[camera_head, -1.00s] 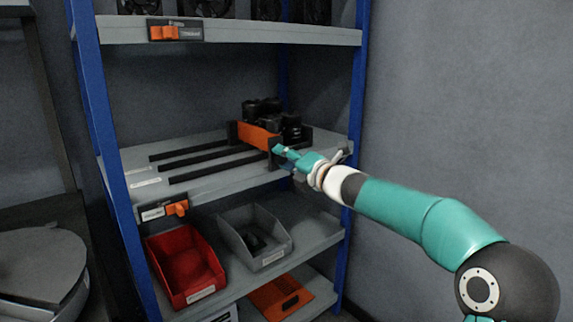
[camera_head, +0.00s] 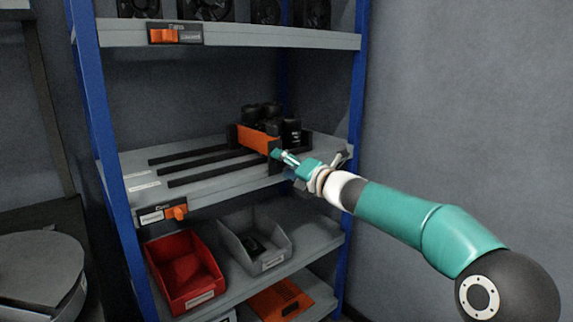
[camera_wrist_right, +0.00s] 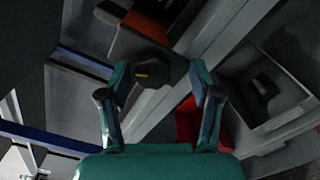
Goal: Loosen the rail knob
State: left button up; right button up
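The rail knob (camera_wrist_right: 148,74) is a dark faceted knob with a yellow mark, seen in the right wrist view on a dark plate. My right gripper (camera_wrist_right: 160,80) is open. Its two teal fingers stand apart on either side of the knob in that view, the left finger closer to it. I cannot tell whether the fingers reach around the knob. In the head view my right gripper (camera_head: 278,155) is at the right end of the orange-fronted carriage (camera_head: 258,139) and hides the knob. The carriage holds several black cylinders (camera_head: 268,115). My left gripper is out of view.
The middle shelf (camera_head: 215,185) has dark rails running left from the carriage. An orange switch (camera_head: 176,212) sits on its front edge. Below are a red bin (camera_head: 205,296) and a grey bin (camera_head: 270,262). A blue post (camera_head: 352,120) stands behind my right arm.

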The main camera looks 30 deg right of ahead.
jog(key=shift+r, duration=0.15)
jog(key=shift+s, duration=0.1)
jog(key=s, duration=1.2)
jog(key=shift+d, duration=0.45)
jog(key=shift+w+a, duration=0.1)
